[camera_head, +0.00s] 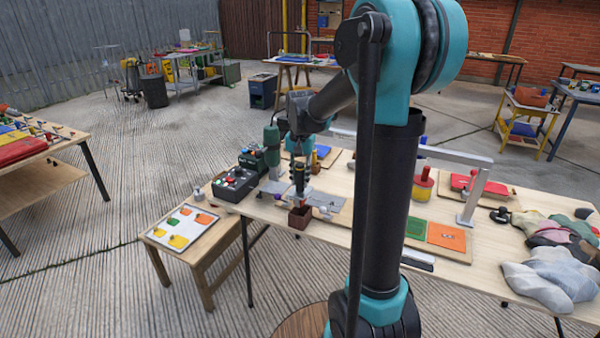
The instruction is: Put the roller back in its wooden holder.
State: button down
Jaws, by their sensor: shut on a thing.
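My gripper (299,190) points down over the near edge of the wooden table, left of my arm column. It is shut on the roller (299,200), which is small and mostly hidden by the fingers. The brown wooden holder (300,219), a small open box, stands at the table's near edge just below the gripper. The roller's lower end is over or at the holder's opening; I cannot tell whether it is inside.
A black box with coloured buttons (234,184) stands left of the gripper. Grey plates (325,201) lie close beside the holder. A low bench (208,247) with a picture board is at front left. My column hides the table's middle; grey cloth (552,275) lies right.

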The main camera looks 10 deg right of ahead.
aim_at(300, 191)
jog(key=shift+f, duration=0.7)
dwell(0.7)
jog(key=shift+f, duration=0.35)
jog(key=shift+f, duration=0.35)
jog(key=shift+f, duration=0.25)
jog(key=shift+f, duration=0.7)
jog(key=shift+f, duration=0.35)
jog(key=shift+f, duration=1.05)
dwell(0.4)
jog(key=c, duration=0.6)
grip_release()
